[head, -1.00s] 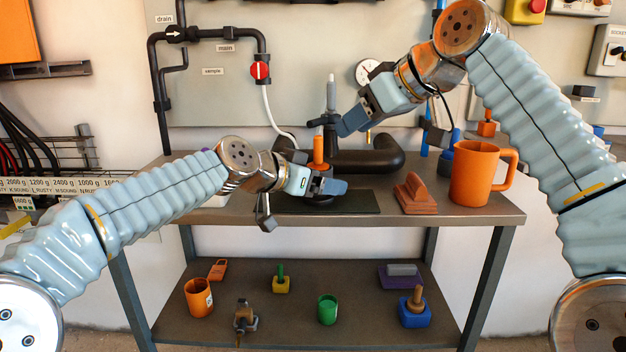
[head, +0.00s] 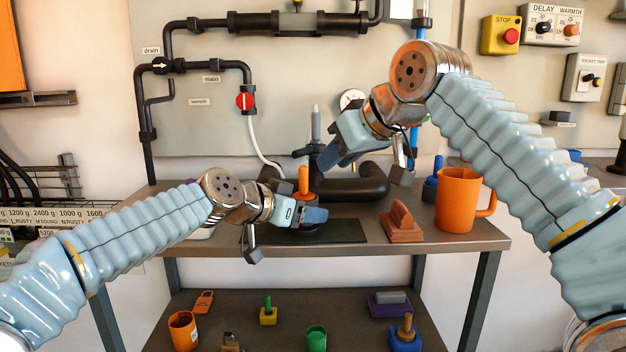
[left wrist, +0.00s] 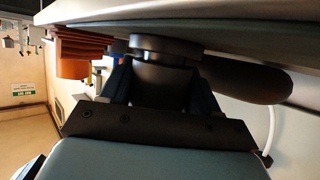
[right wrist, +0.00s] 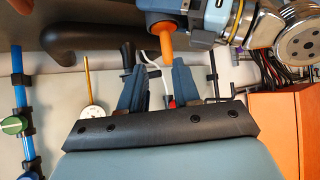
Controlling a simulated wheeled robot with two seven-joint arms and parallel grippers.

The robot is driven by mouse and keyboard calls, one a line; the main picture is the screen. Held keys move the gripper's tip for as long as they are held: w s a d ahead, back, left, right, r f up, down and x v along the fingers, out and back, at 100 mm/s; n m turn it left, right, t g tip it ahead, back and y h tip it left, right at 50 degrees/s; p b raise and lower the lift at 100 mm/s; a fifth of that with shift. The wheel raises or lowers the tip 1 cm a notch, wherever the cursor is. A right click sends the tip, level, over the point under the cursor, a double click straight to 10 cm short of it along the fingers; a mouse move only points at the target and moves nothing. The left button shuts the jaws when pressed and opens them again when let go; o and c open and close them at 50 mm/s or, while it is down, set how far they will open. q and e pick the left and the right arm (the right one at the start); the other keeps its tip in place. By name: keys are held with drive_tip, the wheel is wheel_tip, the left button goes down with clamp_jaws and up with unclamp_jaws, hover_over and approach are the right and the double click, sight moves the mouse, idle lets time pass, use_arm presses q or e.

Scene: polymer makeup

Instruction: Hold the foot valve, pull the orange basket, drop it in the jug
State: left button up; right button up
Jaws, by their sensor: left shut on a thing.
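The foot valve stands upright on the bench, with its orange basket (head: 303,178) rising from a dark body. My left gripper (head: 310,214) is shut on that dark body, low at the bench; the left wrist view shows the body (left wrist: 163,82) between the fingers. My right gripper (head: 328,158) is above and slightly right of the orange basket. In the right wrist view its fingers are apart and empty, with the orange basket (right wrist: 167,42) beyond the tips. The orange jug (head: 459,200) with a handle stands upright at the bench's right. Fingers partly hide the valve body.
A thick black pipe (head: 355,190) lies behind the valve. An orange wedge-shaped block (head: 401,222) stands between valve and jug. A dark mat (head: 345,231) lies under the valve area. A lower shelf holds several small items. A red-handled valve (head: 245,101) is on the wall.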

sight(304, 173)
drive_tip(key=s+a+m+t+h, duration=0.3)
drive_tip(key=s+m+t, duration=0.1)
drive_tip(key=t, duration=0.1)
drive_tip(key=x, duration=1.2)
drive_tip(key=shift+a+f, duration=0.25)
drive_tip(key=shift+f, duration=0.05)
drive_tip(key=shift+c, duration=0.3)
clamp_jaws()
